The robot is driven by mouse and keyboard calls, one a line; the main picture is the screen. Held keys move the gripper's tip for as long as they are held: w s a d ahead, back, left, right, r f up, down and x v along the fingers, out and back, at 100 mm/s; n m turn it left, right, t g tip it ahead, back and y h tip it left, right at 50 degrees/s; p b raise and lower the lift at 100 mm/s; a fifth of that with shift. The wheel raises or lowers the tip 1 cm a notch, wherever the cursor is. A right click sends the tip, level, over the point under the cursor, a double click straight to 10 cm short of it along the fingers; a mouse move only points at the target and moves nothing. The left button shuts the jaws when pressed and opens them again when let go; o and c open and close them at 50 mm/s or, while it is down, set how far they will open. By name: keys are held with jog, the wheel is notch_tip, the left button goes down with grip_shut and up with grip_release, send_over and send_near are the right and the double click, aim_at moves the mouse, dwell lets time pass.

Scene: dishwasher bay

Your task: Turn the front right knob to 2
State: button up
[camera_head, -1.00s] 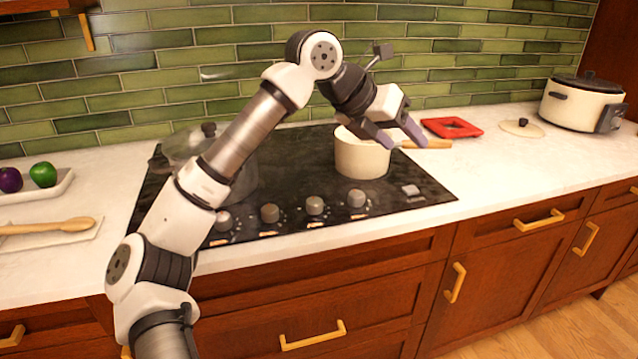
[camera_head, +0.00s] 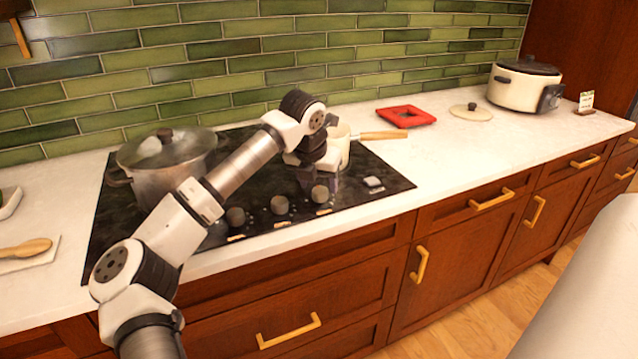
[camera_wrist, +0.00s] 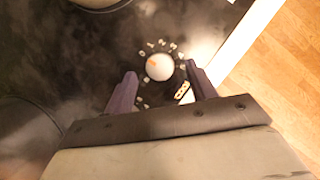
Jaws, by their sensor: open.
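The cooktop knobs stand in a row along the front of the black cooktop (camera_head: 262,178). The rightmost knob (camera_head: 320,194) is under my gripper (camera_head: 320,181). In the wrist view one round pale knob (camera_wrist: 159,67) with a small orange mark shows just beyond and between my fingertips (camera_wrist: 160,74), ringed by printed marks. My gripper points down and is open, with one finger on each side of the knob in that view. I cannot tell whether a finger touches it. Two more knobs (camera_head: 279,205) (camera_head: 235,216) show to the left.
A cream saucepan (camera_head: 343,152) with a wooden handle stands close behind my gripper. A lidded steel pot (camera_head: 165,160) is on the left of the cooktop. A red trivet (camera_head: 407,115), a lid (camera_head: 471,112) and a slow cooker (camera_head: 526,85) sit to the right.

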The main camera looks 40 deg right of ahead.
jog(key=shift+x, duration=1.1)
jog(key=c, duration=1)
jog(key=m+g, duration=0.1)
jog(key=m, duration=0.1)
jog(key=m+g+p, duration=0.1)
jog(key=m, duration=0.2)
jog(key=shift+w+r+h, duration=0.1)
jog(key=shift+w+h, duration=0.15)
jog(key=shift+h, duration=0.15)
jog(key=m+g+p, duration=0.1)
jog(key=m, duration=0.2)
jog(key=shift+m+p, duration=0.3)
jog(key=shift+m, duration=0.1)
jog(key=shift+w+m+g+y+p, duration=0.1)
jog(key=shift+m+g+y+p, duration=0.2)
jog(key=shift+m+g+p, duration=0.75)
jog(key=shift+m+t+b, duration=0.25)
jog(key=shift+m+b, duration=0.1)
jog(key=shift+m, duration=0.2)
